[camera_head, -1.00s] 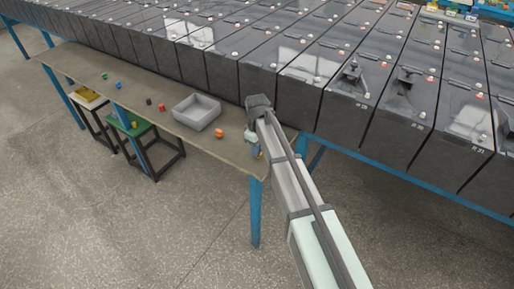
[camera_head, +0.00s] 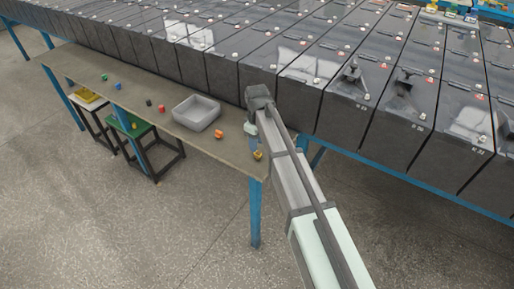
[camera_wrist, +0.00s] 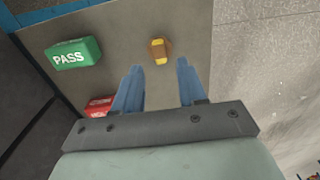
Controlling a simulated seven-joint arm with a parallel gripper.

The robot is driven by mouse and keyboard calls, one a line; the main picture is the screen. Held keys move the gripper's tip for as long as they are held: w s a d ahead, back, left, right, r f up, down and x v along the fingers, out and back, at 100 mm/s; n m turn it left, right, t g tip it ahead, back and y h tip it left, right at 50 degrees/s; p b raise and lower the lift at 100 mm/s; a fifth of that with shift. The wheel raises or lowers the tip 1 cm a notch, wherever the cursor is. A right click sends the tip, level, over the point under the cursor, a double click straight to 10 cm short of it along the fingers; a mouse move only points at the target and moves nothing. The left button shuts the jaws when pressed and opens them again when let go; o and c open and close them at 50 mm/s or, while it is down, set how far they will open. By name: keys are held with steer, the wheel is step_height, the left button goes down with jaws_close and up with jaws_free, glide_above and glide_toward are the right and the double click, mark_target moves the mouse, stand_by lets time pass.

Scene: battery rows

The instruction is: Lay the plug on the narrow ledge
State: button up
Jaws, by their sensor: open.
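The yellow-and-brown plug (camera_head: 257,155) lies near the right end of the narrow brown ledge (camera_head: 180,139). In the wrist view the plug (camera_wrist: 160,50) shows just beyond the fingertips, lined up with the gap between them. My gripper (camera_head: 254,147) is close by, on the battery side of the plug in the head view. In the wrist view my gripper (camera_wrist: 160,65) has its two blue fingers apart with nothing between them. The plug appears to rest on the ledge surface, clear of both fingers.
A green PASS block (camera_wrist: 74,52) and a red block (camera_wrist: 99,106) lie left of the plug. A grey tray (camera_head: 197,123) and an orange piece (camera_head: 219,134) sit farther along the ledge. Dark battery cases (camera_head: 222,76) line its back side. Open floor lies in front.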

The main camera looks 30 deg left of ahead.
step_height(320, 180, up, 8)
stand_by(0.4)
steer(key=s+d+f+m+g+h, duration=0.2)
steer(key=d+f+m, duration=0.6)
steer(key=d+f, duration=2.45)
steer(key=s+d+f+m+g, duration=0.1)
steer(key=s+d+f+m, duration=0.2)
steer(key=s+d+f, duration=0.35)
steer(key=s+d+f+m+g, duration=0.2)
steer(key=s+d+f, duration=0.1)
steer(key=s+d, duration=0.55)
steer(key=s+d+f+m+g+y, duration=0.1)
steer(key=s+d+f+m, duration=0.1)
steer(key=s+d, duration=0.3)
steer(key=s+d+f+m+y, duration=0.1)
steer(key=s+d+f+m, duration=0.2)
steer(key=s, duration=0.8)
steer(key=shift+d+g, duration=0.4)
steer(key=shift+d, duration=0.6)
steer(key=shift+r, duration=0.1)
